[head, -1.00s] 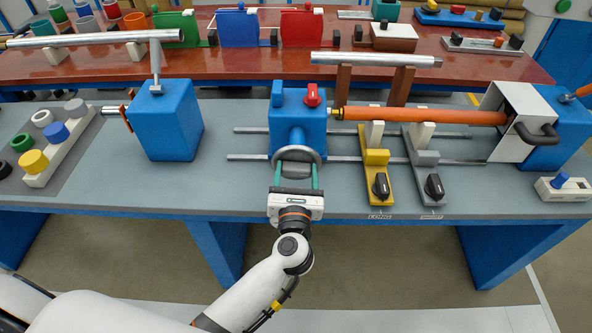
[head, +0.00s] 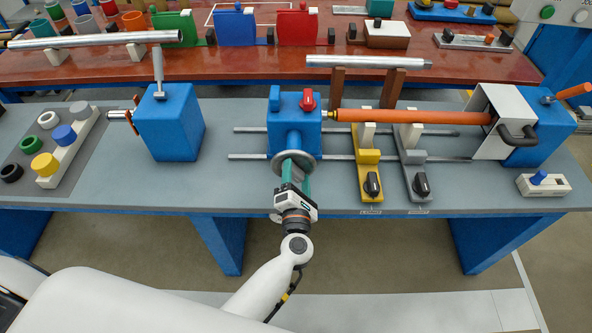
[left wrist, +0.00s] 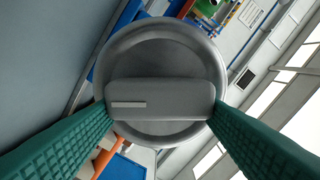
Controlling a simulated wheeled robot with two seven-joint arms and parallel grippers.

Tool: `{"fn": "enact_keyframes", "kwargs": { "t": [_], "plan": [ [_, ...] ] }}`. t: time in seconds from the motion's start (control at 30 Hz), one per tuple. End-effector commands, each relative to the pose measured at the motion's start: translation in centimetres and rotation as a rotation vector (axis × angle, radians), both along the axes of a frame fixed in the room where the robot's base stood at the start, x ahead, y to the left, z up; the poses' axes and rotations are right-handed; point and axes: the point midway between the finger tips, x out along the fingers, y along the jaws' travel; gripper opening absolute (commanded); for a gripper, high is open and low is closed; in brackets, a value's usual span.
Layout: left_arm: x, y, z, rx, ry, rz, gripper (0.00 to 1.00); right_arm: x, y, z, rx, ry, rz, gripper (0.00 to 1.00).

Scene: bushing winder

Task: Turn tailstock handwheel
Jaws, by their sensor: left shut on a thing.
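The tailstock is a blue block (head: 290,115) with a red knob (head: 307,97) on top, set on two grey rails. Its grey round handwheel (head: 312,166) faces the front edge of the bench. In the left wrist view the handwheel (left wrist: 160,55) fills the middle, with a raised bar (left wrist: 175,100) across its face. My left gripper (head: 296,172) is shut on this bar, with one green finger at each end of it in the left wrist view (left wrist: 160,110). In the head view the gripper is tilted. My right gripper is not in view.
An orange rod (head: 410,117) runs right from the tailstock to a white guard (head: 495,120). Yellow (head: 369,180) and grey (head: 414,180) supports with black knobs stand just right of the handwheel. A blue stand (head: 170,125) is at the left. The bench front between them is clear.

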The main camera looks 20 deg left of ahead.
Motion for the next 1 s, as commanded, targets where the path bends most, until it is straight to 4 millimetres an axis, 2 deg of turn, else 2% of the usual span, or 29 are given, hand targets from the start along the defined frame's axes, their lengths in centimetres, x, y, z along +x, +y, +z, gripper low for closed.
{"fn": "enact_keyframes", "kwargs": {
  "t": [0.1, 0.4, 1.0],
  "plan": [
    [0.0, -0.1, 0.1, 0.077, 0.025, 0.0, 0.41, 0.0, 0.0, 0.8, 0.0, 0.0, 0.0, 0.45],
    [0.0, -0.2, -0.2, 0.201, 0.06, -0.003, 0.41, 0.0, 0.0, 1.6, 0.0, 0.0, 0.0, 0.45],
    [0.0, -0.2, -0.3, 0.234, 0.068, -0.002, 0.41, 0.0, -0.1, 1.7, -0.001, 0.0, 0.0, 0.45]
  ]
}}
